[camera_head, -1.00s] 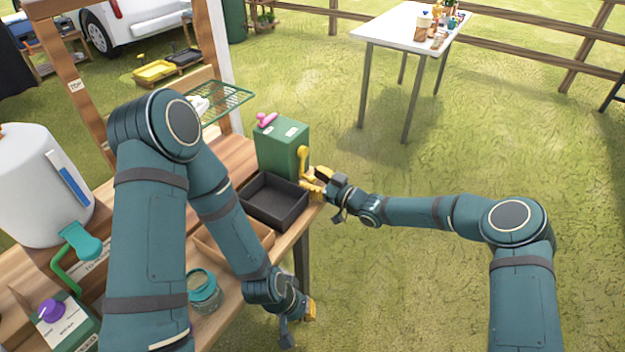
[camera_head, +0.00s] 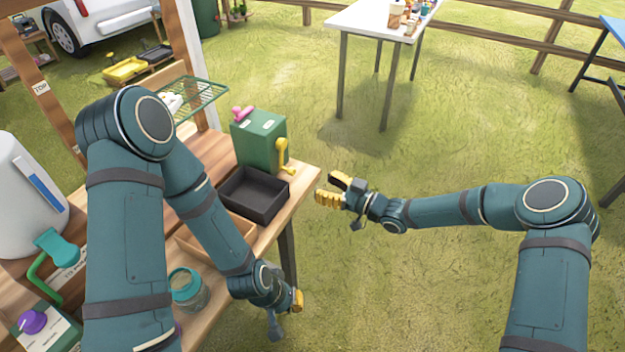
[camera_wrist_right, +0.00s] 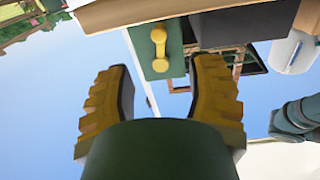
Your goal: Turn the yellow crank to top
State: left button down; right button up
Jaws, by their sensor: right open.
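The yellow crank (camera_head: 284,153) is on the right face of the green box (camera_head: 257,142). It stands roughly upright, one end near the top of that face and the other lower down. In the right wrist view the crank (camera_wrist_right: 159,50) lies beyond and between the open fingers. My right gripper (camera_head: 328,188) is open and empty, to the right of the crank and apart from it. My left gripper (camera_head: 287,310) hangs low at the front edge of the bench, away from the crank; its jaw opening is unclear.
A pink knob (camera_head: 241,113) sits on top of the box. A black tray (camera_head: 277,209), a brown wooden tray (camera_head: 241,241) and a glass jar (camera_head: 190,294) stand on the wooden bench (camera_head: 303,178). A white table (camera_head: 352,19) stands farther back. Open grass lies right of the bench.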

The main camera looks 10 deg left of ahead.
jog(key=shift+s+d, duration=0.2)
jog(key=shift+d, duration=0.25)
